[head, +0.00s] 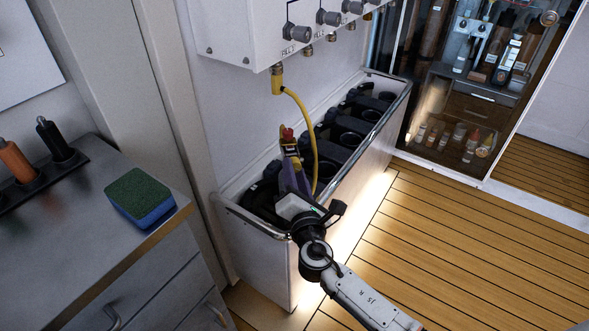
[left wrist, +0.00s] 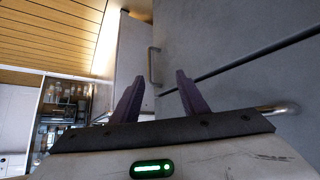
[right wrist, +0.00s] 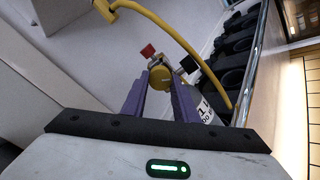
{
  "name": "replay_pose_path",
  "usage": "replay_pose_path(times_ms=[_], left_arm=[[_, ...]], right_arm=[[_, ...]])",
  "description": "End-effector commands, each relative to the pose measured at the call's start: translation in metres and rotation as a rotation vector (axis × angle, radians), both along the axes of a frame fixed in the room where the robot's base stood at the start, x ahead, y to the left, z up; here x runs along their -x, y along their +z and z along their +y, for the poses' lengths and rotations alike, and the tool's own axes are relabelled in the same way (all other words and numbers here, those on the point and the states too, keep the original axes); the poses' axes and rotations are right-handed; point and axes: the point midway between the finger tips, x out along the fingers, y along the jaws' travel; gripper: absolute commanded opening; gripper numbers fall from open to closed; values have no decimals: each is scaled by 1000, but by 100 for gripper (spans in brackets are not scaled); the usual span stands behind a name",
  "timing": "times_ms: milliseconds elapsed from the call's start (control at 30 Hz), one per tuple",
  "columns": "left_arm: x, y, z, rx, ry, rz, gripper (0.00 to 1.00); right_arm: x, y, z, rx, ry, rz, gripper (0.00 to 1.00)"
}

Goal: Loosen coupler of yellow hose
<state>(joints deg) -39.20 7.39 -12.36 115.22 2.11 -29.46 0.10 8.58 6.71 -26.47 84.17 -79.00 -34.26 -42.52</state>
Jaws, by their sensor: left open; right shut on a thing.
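The yellow hose (head: 303,112) hangs from a yellow end fitting (head: 276,82) under the leftmost port of the white panel and curves down into the long bin. It also shows in the right wrist view (right wrist: 190,48). My right gripper (head: 292,163) reaches into the bin. Its purple fingers are shut on a round yellow coupler (right wrist: 161,77), with a red knob (right wrist: 148,51) and a black knob (right wrist: 187,64) beside it. A pale cylinder (right wrist: 207,103) stands close behind the right finger. The hose's lower end is hidden. My left gripper (left wrist: 160,92) is open and empty, away from the hose.
The white bin (head: 262,262) with a metal rim rail holds several black cylinders (head: 350,138). The white fill panel (head: 243,37) is above it. A grey cabinet (head: 85,235) with a green-blue sponge (head: 138,197) stands at left. Wooden floor (head: 460,240) is clear at right.

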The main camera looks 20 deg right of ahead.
Motion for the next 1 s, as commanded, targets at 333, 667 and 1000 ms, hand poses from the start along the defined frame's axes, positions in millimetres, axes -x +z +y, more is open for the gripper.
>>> replay_pose_path(times_ms=[333, 667, 1000], left_arm=[[2, 12, -1, 1, 3, 6, 40], [4, 20, 2, 4, 11, 9, 40], [8, 25, 6, -1, 18, 20, 40]], right_arm=[[0, 1, -1, 329, 0, 40, 4], [0, 1, -3, 639, -1, 79, 4], [0, 0, -4, 912, -1, 114, 4]])
